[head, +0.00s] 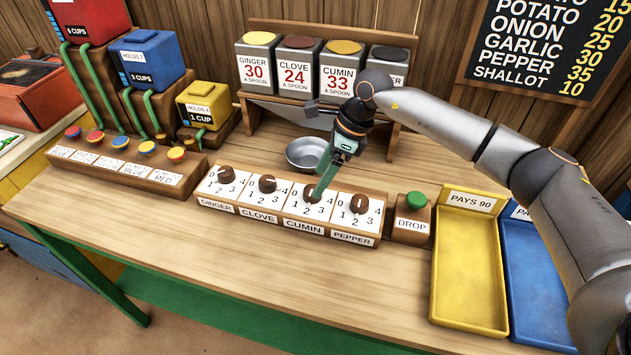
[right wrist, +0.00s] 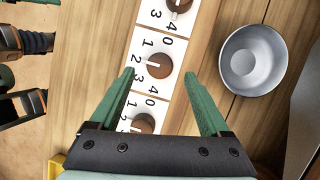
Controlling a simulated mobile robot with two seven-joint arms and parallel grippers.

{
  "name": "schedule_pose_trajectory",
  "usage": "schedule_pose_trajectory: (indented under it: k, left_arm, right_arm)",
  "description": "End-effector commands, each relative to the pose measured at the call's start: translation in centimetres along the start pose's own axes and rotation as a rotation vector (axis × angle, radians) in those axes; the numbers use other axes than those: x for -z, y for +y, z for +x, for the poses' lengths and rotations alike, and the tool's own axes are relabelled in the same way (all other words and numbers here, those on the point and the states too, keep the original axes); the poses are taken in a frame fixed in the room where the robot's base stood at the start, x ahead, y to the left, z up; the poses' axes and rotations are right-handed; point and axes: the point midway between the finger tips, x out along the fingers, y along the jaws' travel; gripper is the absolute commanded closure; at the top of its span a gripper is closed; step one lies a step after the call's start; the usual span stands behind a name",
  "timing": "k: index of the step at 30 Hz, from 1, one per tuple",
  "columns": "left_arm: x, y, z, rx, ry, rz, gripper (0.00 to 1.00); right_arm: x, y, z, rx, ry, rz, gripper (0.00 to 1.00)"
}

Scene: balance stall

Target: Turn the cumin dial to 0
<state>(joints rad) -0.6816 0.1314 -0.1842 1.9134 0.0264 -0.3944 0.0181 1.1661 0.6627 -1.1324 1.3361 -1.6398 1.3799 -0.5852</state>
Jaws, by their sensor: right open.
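The cumin dial (head: 311,194) is a round brown knob on a white tile numbered 0 to 4, third in a row of dials. In the right wrist view the cumin dial (right wrist: 158,65) has a white mark pointing roughly to 2. My right gripper (head: 325,186) is open above the tile. Whether the tips are down at knob height cannot be told. My left gripper does not show clearly.
The ginger dial (head: 226,174), clove dial (head: 267,184) and pepper dial (head: 359,205) share the panel. A metal bowl (head: 305,154) stands behind it. The green drop button (head: 417,199) and yellow tray (head: 467,265) are to the right. The table front is clear.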

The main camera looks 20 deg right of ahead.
Motion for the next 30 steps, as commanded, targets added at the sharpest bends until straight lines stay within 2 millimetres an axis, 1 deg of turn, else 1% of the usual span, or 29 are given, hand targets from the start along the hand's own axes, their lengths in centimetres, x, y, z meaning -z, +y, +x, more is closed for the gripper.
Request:
schedule_pose_trajectory:
  k: [1,3,7,12,18,30]
  left_arm:
    - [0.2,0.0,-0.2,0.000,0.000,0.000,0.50]
    - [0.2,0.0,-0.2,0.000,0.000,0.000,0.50]
    - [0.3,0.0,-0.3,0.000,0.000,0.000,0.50]
    - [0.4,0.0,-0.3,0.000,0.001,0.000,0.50]
    - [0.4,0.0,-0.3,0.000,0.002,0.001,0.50]
    - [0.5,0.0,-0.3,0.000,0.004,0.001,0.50]
  right_arm:
    - [0.0,0.1,0.8,-0.003,0.000,0.001,0.20]
    - [-0.1,0.1,1.8,-0.002,0.000,0.001,0.20]
    - [0.0,0.0,3.1,-0.001,0.000,0.001,0.20]
    - [0.0,0.0,3.6,0.000,-0.001,-0.001,0.20]
    - [0.0,0.0,3.6,0.000,-0.001,0.000,0.20]
    - [0.0,0.0,3.5,0.000,-0.001,0.000,0.65]
